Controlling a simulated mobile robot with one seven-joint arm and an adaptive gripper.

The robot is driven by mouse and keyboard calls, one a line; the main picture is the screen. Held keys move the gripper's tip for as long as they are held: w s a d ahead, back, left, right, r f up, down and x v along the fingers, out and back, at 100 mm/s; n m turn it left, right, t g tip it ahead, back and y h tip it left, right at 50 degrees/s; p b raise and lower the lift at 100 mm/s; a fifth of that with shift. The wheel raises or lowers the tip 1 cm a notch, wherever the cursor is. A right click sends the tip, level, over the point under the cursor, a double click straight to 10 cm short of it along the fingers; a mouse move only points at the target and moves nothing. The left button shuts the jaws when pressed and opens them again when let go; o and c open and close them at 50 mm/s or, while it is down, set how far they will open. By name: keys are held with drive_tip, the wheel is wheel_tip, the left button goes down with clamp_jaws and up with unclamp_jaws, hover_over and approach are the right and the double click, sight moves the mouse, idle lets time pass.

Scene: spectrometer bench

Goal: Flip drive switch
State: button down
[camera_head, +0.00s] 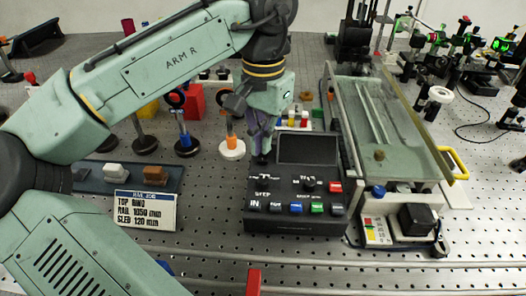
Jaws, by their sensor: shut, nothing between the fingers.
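A black control box (297,221) stands on the bench in the middle. It has a dark screen (307,149) at the back, a knob (309,184) and several coloured buttons along its front. The lettering "STEP" and "IN" shows on its left part. I cannot make out the drive switch clearly; it may be hidden behind or under my fingers. My gripper (262,157) points down at the left edge of the box, beside the screen. It is shut and empty. I cannot tell whether the fingertips touch the box.
A glass-topped rail unit (392,130) stands close to the right of the box. A white label card (147,208) and a dark tray (90,180) are at the left. The front bench strip is largely free.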

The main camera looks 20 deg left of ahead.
drive_tip(key=shift+r+p, duration=1.9)
drive_tip(key=shift+r, duration=1.35)
drive_tip(key=shift+s+f, duration=0.1)
